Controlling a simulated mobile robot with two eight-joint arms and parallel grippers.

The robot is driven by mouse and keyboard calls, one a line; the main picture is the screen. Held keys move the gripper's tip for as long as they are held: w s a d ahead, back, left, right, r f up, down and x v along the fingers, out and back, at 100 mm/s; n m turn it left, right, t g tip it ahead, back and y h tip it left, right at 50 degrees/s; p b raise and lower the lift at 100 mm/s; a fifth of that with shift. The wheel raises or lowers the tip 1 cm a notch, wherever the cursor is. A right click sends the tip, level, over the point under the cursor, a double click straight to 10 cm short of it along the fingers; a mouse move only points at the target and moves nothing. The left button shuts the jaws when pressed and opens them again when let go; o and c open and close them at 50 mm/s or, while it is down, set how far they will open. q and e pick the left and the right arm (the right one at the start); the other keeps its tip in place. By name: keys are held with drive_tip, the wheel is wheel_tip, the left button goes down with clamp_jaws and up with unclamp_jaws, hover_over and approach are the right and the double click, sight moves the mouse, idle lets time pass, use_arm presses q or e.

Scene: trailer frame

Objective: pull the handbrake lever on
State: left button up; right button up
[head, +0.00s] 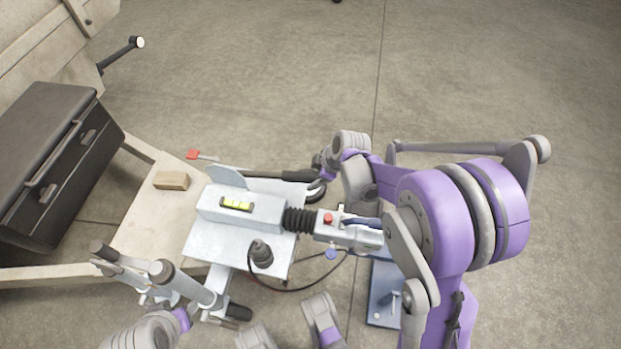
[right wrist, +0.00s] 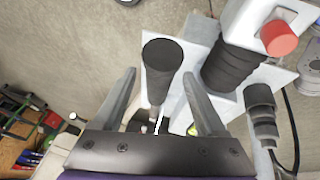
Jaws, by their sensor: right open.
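The handbrake lever (head: 275,174) lies low along the far side of the silver drawbar housing. Its dark grip points right. In the right wrist view the black grip (right wrist: 162,62) shows end-on, lined up between the two fingers, with visible gaps to both sides. My right gripper (right wrist: 159,76) is open and empty. In the head view my right gripper (head: 322,164) is at the grip's right end, partly hidden by its own wrist. I cannot tell how deep the grip sits between the fingers. My left gripper's fingers do not show; only grey and purple arm parts appear at the bottom edge.
A black bellows (head: 299,220) and coupling with a red button (head: 328,218) sit beside the lever. A level (head: 237,204) lies on the housing. A wood block (head: 171,181) and black toolbox (head: 55,165) stand left. A jockey wheel clamp (head: 190,285) is nearer. Floor beyond is clear.

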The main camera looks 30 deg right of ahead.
drive_tip(key=shift+x, duration=1.15)
clamp_jaws()
idle(0.6)
